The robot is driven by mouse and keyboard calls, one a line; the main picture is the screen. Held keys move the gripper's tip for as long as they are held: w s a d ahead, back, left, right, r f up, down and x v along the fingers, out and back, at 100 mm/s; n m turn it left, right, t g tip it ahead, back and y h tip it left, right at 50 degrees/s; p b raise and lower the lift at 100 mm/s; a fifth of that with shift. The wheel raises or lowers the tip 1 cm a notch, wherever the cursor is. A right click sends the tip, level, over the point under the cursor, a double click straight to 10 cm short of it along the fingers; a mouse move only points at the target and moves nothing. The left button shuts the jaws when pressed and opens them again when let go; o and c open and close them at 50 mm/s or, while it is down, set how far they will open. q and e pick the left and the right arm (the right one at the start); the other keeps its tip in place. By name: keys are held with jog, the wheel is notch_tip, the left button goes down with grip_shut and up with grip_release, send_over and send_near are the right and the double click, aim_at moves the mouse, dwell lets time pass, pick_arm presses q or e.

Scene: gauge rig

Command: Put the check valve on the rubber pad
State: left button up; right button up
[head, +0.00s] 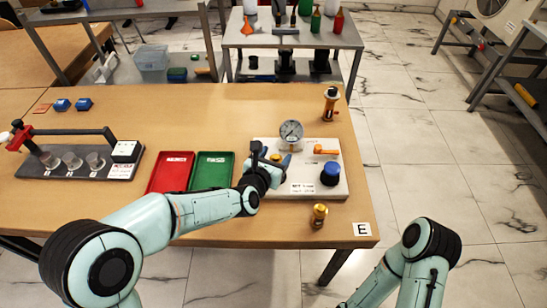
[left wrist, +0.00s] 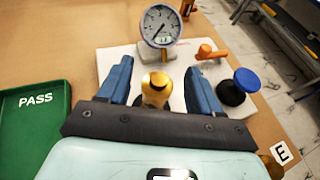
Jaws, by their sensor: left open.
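My left gripper (head: 270,160) is open over the white gauge board (head: 326,180). In the left wrist view its two blue fingers (left wrist: 159,72) stand on either side of a brass fitting (left wrist: 156,88), with gaps showing. Another small brass fitting (head: 319,215) stands on the table in front of the board. A brass piece with a dark band (head: 330,103) stands behind it. I cannot tell for sure which brass piece is the check valve. A thin flat orange-brown square (head: 42,108) at the far left may be the rubber pad. My right gripper is out of view.
The board carries a dial gauge (head: 291,131), an orange lever (head: 326,150) and a blue knob (head: 331,174). Red (head: 170,173) and green (head: 212,172) trays lie to its left. A dark rack with glasses (head: 75,165) is farther left. The table's back middle is clear.

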pick_arm(q)
jog(key=shift+r, duration=0.15)
jog(key=v, duration=1.2)
jog(key=shift+b, duration=0.35)
